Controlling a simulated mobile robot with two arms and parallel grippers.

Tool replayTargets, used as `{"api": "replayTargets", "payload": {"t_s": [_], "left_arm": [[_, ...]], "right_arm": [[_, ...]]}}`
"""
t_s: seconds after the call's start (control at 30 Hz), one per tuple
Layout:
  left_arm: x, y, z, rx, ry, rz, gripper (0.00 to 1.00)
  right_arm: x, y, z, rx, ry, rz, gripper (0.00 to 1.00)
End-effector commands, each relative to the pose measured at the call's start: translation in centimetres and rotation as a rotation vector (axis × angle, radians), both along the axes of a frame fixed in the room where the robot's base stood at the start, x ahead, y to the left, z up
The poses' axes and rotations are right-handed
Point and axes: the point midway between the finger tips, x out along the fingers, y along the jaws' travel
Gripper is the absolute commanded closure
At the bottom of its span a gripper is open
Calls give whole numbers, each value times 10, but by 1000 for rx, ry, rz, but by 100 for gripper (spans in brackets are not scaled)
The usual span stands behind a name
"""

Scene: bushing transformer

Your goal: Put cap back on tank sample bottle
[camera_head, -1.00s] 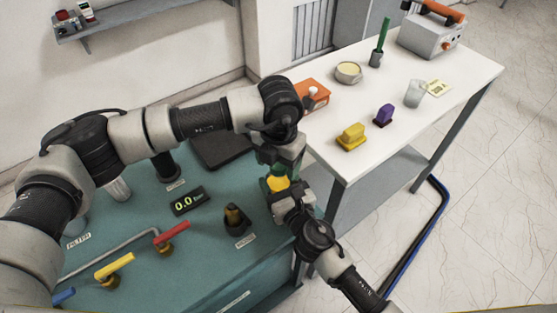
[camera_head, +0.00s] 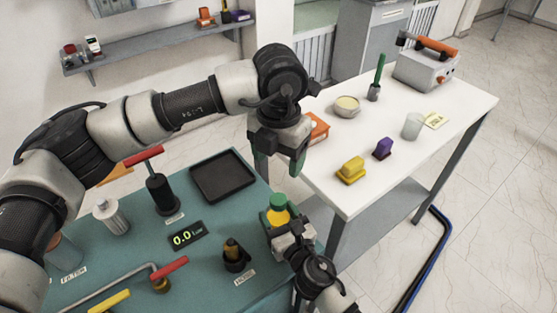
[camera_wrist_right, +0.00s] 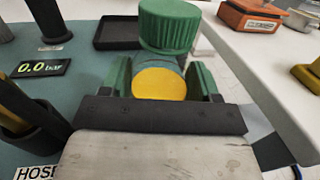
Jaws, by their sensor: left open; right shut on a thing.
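The tank sample bottle (camera_head: 279,216) stands upright with yellow contents or a yellow band. Its green ribbed cap (camera_head: 278,200) sits on top. In the right wrist view the cap (camera_wrist_right: 168,27) is on the bottle's top, above the yellow part (camera_wrist_right: 159,84); how tightly it sits I cannot tell. My right gripper (camera_head: 284,228) is shut on the bottle, with its green fingers on both sides of it in the right wrist view (camera_wrist_right: 162,80). My left gripper (camera_head: 280,163) is open and empty, pointing down above the cap and clear of it.
The teal bench (camera_head: 205,270) holds a black tray (camera_head: 222,176), a pressure display (camera_head: 187,238), a hose fitting (camera_head: 235,255) and several valves. The white table (camera_head: 420,160) at right carries yellow (camera_head: 351,170) and purple (camera_head: 383,149) blocks, a beaker (camera_head: 412,127) and a bowl (camera_head: 346,107).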

Motion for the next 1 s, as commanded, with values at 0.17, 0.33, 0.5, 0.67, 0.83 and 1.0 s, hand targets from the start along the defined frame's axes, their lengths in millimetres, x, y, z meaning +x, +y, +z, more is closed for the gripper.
{"api": "replayTargets", "payload": {"t_s": [0.17, 0.33, 0.5, 0.67, 0.83, 1.0], "left_arm": [[0, 0, 0, 0, 0, 0, 33], [0, 0, 0, 0, 0, 0, 33], [0, 0, -1, 0, 0, -1, 33], [0, 0, -2, 0, 0, 0, 33], [0, 0, -7, 0, 0, 0, 33], [0, 0, -14, 0, 0, 0, 33]], "right_arm": [[0, 0, -1, 0, 1, 0, 28], [0, 0, -1, 0, 1, 0, 9], [0, 0, 0, 0, 0, 0, 9], [-7, -4, -2, -2, 2, 0, 9], [-33, -16, -3, -2, 2, 1, 9], [-65, -32, -4, -2, 4, 0, 9]]}}
